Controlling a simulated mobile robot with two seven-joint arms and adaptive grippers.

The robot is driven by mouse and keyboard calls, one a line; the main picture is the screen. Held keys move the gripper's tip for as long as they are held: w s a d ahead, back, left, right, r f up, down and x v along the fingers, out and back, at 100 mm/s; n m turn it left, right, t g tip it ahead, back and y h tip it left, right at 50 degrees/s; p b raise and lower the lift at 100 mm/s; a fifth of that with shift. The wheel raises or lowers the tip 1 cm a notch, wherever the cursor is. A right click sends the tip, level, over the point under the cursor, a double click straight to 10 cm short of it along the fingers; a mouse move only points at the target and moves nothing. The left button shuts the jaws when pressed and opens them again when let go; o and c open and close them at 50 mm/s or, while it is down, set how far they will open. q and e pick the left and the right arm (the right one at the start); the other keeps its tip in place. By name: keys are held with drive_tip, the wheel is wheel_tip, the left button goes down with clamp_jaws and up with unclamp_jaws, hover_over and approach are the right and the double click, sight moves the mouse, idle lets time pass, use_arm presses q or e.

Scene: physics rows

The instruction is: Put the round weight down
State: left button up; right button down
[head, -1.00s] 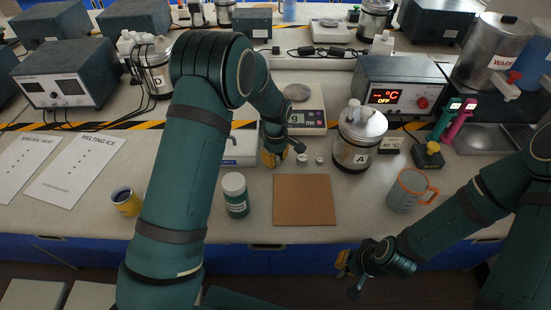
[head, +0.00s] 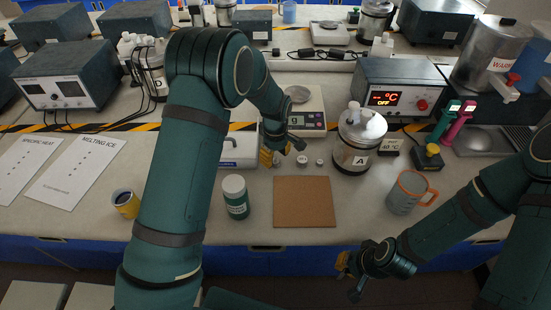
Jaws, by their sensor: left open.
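Two small, pale, round weights stand on the bench in front of the balance (head: 308,112). One weight (head: 303,162) is close to my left gripper, and the other weight (head: 320,161) is just to its right. My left gripper (head: 283,152) is open, low over the bench, just left of and behind the nearer weight. Nothing shows held in it, though its arm hides part of the area. My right gripper (head: 350,276) is open and empty in front of the bench's front edge.
A brown square mat (head: 304,202) lies bare in front of the weights. A green-labelled jar (head: 235,197) stands left of it, a grey mug (head: 408,192) right. Calorimeter A (head: 356,145) stands right of the weights. A yellow cup (head: 125,203) is further left.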

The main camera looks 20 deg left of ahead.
sight(276, 161)
use_arm(q)
wheel_tip(276, 161, up, 10)
drive_tip(key=p, duration=0.1)
idle(0.4)
drive_tip(key=shift+r, duration=0.1)
